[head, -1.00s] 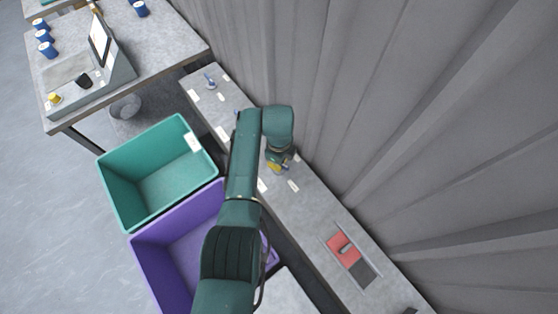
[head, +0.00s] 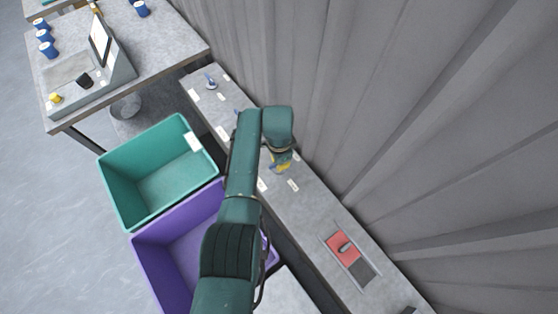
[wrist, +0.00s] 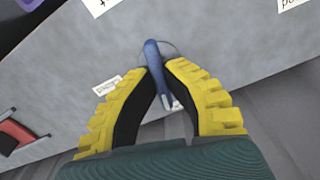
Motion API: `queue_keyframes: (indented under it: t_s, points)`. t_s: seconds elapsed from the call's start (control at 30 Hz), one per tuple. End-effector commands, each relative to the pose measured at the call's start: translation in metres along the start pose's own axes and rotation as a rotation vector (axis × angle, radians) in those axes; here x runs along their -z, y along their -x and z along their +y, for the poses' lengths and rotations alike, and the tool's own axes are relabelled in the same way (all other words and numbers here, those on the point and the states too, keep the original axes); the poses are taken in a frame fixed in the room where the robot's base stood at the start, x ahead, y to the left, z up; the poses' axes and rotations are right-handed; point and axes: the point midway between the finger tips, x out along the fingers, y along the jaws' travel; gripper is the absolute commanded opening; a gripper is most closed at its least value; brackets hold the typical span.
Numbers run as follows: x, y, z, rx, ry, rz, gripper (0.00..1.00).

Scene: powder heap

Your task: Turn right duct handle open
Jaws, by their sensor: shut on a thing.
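A blue duct handle (wrist: 153,54) stands out from the grey panel in the wrist view. My gripper (wrist: 160,72) is shut on it, with the yellow-backed, black-padded fingers on either side and the handle's tip showing between them. In the head view my gripper (head: 283,164) points down at the grey ledge, and my arm and wrist hide most of the handle it holds. Another blue handle (head: 210,83) stands at the far end of the ledge, and part of a further one (head: 237,112) shows beside my arm.
A red slide plate (head: 341,247) is set in the ledge nearer to me. A teal bin (head: 115,201) and a purple bin (head: 150,262) stand left of the ledge. The corrugated grey wall (head: 400,110) rises close along its right side.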

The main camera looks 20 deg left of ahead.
Motion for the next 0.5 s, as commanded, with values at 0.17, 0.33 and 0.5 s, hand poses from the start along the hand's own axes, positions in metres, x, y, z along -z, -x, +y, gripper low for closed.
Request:
queue_keyframes:
  t_s: [0.17, 0.33, 0.5]
  points:
    - [-0.0009, -0.0029, 0.0013, -0.003, 0.114, -0.003, 0.00]
    - [-0.0009, -0.0029, 0.0013, -0.002, 0.186, -0.003, 0.00]
    - [-0.0009, -0.0029, 0.0013, -0.002, 0.224, -0.003, 0.00]
